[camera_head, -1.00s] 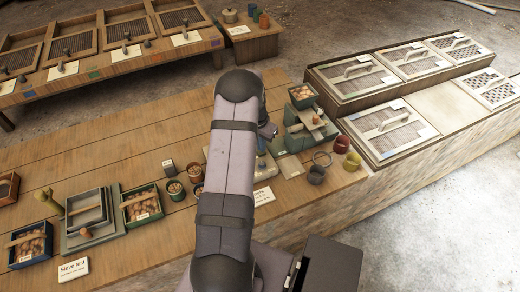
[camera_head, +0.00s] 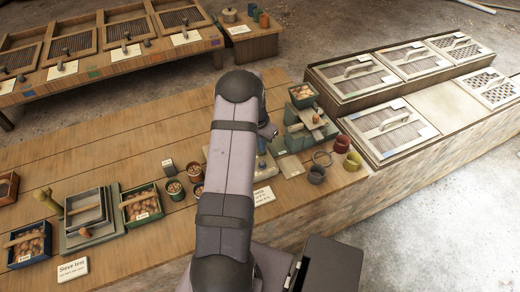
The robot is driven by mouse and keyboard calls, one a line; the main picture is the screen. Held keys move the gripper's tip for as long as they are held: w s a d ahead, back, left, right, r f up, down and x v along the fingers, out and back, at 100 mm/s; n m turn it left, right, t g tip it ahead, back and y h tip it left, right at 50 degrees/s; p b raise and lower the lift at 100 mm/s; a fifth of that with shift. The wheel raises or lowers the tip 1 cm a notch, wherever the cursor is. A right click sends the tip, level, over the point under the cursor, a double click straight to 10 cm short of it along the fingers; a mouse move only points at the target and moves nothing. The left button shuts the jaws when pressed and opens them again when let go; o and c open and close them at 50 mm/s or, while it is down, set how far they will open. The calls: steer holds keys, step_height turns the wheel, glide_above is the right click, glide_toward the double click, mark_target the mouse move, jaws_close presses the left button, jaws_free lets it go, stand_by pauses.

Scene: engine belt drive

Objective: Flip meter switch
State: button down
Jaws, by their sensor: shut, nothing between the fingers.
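My arm runs up the middle of the view and bends over the bench. A small dark part of my gripper (camera_head: 268,131) shows at the right of the arm's upper end. It is shut, and its fingertips are mostly hidden behind the arm. A pale base with a small blue part (camera_head: 261,162) shows partly behind the arm. I cannot tell which of these is the meter, and no switch is clear at this size.
A tray of brown pieces (camera_head: 302,95) stands behind the device. Small pots (camera_head: 174,188), a label card (camera_head: 264,196) and sieve trays (camera_head: 90,218) lie left and in front. Lidded boxes (camera_head: 394,130) stand at right.

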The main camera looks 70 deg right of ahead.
steer(key=shift+f+b, duration=0.3)
steer(key=shift+f, duration=0.05)
stand_by(0.3)
step_height(320, 180, up, 7)
steer(key=p, duration=0.4)
stand_by(0.5)
stand_by(0.5)
